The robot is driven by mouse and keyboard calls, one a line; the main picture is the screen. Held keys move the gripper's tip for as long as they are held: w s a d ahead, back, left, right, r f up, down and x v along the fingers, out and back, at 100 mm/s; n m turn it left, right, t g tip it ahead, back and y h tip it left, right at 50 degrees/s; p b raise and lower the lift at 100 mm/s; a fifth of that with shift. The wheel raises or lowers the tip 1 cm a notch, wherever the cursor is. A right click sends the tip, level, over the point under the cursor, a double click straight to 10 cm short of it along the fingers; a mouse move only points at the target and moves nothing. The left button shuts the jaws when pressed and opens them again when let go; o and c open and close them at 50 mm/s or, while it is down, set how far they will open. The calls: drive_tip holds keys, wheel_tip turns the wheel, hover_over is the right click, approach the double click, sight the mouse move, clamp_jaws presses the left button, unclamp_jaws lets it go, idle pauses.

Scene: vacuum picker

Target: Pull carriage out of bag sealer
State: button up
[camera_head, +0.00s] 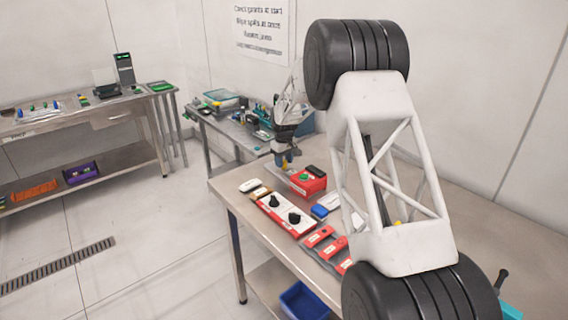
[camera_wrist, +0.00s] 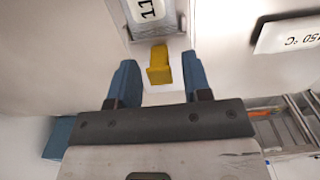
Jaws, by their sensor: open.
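In the wrist view, a yellow tab (camera_wrist: 159,65) sticks out below a grey part with a white label (camera_wrist: 152,10). The tab looks like the carriage's handle, but the carriage is not clearly seen. A pale surface beside it bears a "50 °C" label (camera_wrist: 290,33), probably the bag sealer. My gripper (camera_wrist: 160,72) is open, with one blue finger on each side of the tab and gaps on both sides. In the head view my gripper (camera_head: 284,160) is small, pointing down over the far part of the table, beside a red unit with a green button (camera_head: 308,182).
On the steel table (camera_head: 490,230) stand a red-and-white panel with two black knobs (camera_head: 287,213), a blue block (camera_head: 319,211) and red tagged blocks (camera_head: 320,236). A blue bin (camera_head: 304,300) is below. My arm hides much of the table's middle.

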drive_tip(key=shift+f, duration=0.5)
drive_tip(key=shift+c, duration=0.4)
clamp_jaws()
